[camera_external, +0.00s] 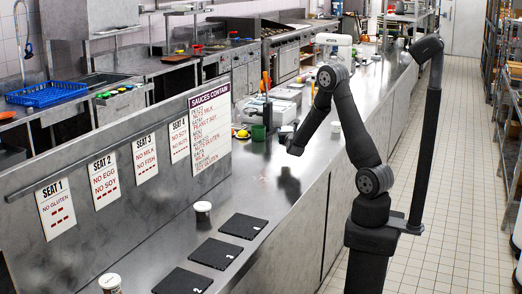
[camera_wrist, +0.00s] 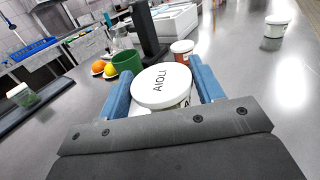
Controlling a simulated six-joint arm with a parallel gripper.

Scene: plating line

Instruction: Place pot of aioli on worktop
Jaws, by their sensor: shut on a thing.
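The pot of aioli (camera_wrist: 162,87) is a white tub with a white lid marked AIOLI. It sits between the two blue fingers of my gripper (camera_wrist: 165,95), which is shut on it in the wrist view. In the external view my gripper (camera_external: 288,138) is over the steel worktop (camera_external: 262,188), and the pot cannot be made out there. A dark shadow or reflection lies on the worktop below the gripper, so the gripper seems raised above it.
A green cup (camera_wrist: 126,60), an orange (camera_wrist: 98,67) and a lemon are beyond the pot. A red-brown tub (camera_wrist: 181,50) and a white tub (camera_wrist: 276,26) stand farther off. Numbered black mats (camera_external: 216,253) and a white-lidded pot (camera_external: 203,208) are in the near part.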

